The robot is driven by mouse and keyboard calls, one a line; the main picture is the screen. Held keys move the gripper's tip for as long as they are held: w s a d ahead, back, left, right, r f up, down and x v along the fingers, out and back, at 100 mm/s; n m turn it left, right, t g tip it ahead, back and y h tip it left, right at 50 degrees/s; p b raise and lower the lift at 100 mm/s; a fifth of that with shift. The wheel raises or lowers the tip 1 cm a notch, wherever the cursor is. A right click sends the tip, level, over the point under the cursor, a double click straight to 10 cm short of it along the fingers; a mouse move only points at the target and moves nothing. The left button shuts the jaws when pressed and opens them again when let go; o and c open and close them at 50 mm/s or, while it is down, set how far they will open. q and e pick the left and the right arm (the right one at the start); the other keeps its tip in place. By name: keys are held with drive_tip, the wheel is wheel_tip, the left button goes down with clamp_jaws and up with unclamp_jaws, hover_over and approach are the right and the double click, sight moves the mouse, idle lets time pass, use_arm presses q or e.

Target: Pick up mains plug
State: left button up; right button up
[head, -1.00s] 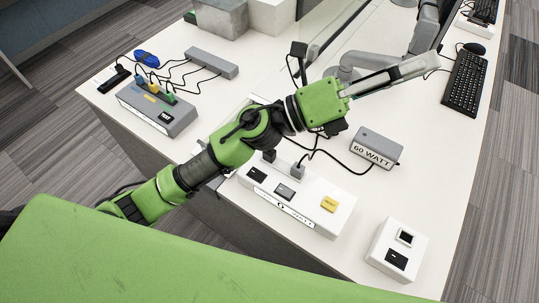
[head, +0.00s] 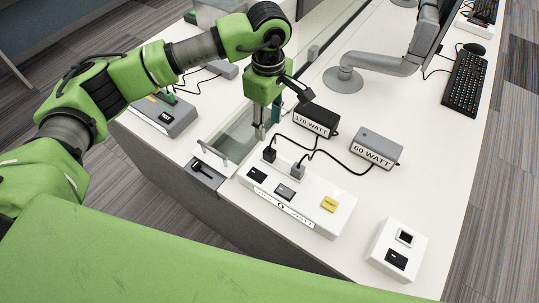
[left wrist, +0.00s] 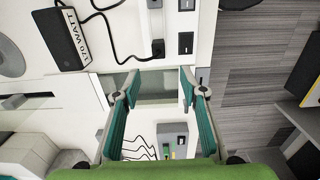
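A black plug (head: 269,154) and a grey plug (head: 298,170) stand in the top of a white socket box (head: 326,218), each with a black cable. I cannot tell which one is the mains plug. The black plug also shows in the left wrist view (left wrist: 157,47), beyond the fingertips. My left gripper (head: 262,130) points down just behind and left of the black plug, apart from it. In the left wrist view the gripper (left wrist: 160,80) is open, with nothing between its teal fingers. My right gripper is not in view.
A 170 WATT adapter (head: 315,121) and a 60 WATT adapter (head: 377,149) lie behind the box. A glass panel (head: 238,130) stands close to the gripper. A grey power box (head: 158,112) is left, a white switch box (head: 398,247) right.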

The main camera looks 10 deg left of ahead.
sight(269, 151)
use_arm(q)
wheel_tip(269, 151, down, 8)
drive_tip(key=shift+r+p, duration=0.1)
drive_tip(key=shift+p, duration=0.8)
wheel_tip(269, 151, down, 5)
drive_tip(key=shift+d+r+p, duration=0.1)
drive_tip(key=shift+d+p, duration=0.05)
drive_tip(key=shift+p, duration=1.1)
drive_tip(key=shift+w+f, duration=0.1)
drive_tip(key=shift+f, duration=0.25)
clamp_jaws()
